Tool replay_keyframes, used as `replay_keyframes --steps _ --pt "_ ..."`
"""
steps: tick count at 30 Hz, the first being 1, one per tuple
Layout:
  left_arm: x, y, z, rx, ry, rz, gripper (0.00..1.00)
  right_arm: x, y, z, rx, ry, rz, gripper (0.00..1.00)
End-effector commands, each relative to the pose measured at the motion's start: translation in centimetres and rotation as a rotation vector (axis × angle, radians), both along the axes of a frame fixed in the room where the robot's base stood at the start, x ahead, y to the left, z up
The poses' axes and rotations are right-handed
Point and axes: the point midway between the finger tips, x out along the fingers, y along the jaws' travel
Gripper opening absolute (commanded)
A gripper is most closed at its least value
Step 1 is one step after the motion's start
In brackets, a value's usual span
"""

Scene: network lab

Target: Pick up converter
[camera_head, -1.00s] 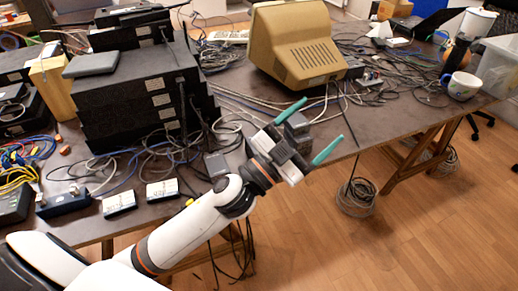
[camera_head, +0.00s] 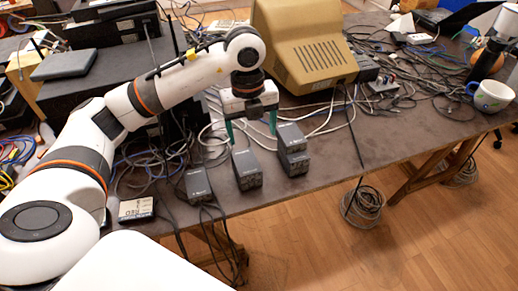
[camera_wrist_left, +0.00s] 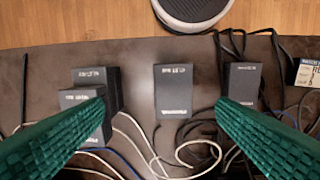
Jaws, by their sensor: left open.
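Several small dark box-shaped units with printed labels, which look like converters, sit along the table's front edge. The middle dark box (camera_head: 246,168) stands alone; it is also central in the left wrist view (camera_wrist_left: 173,92). Two more dark boxes, stacked or close together (camera_head: 292,138), are to its right. Another dark box (camera_head: 197,185), with cables, is to its left. Which one the task names I cannot tell. My left gripper (camera_head: 250,138) is open and empty, its green fingers pointing down above and behind the middle box. In the left wrist view the fingers (camera_wrist_left: 160,103) spread wide of it.
Loose cables (camera_wrist_left: 198,152) lie behind the boxes. A beige monitor (camera_head: 305,50) stands behind right, and a white mug (camera_head: 491,95) at far right. A small white-labelled box (camera_head: 136,208) lies at left. The table (camera_head: 335,172) is bare right of the boxes.

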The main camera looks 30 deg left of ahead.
Motion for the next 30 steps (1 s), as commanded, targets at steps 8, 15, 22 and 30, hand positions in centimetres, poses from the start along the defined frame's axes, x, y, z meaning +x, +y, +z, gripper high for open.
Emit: replay_keyframes --steps 8,15,22,30 --pt "-0.2 1.4 -2.7 0.058 0.012 0.039 0.80 -0.6 0.0 0.1 0.000 0.007 0.000 0.36" --pt "-0.2 1.4 -6.0 0.054 0.009 0.036 0.80 -2.9 -0.1 0.1 -0.003 0.041 0.001 0.36" --pt "-0.5 1.6 -8.0 0.054 0.011 0.037 0.80 -1.4 0.0 0.4 -0.001 0.020 0.001 0.36" --pt "-0.7 1.7 -11.4 0.053 0.009 0.035 0.80 -0.9 0.0 0.7 0.000 0.011 0.001 0.36"
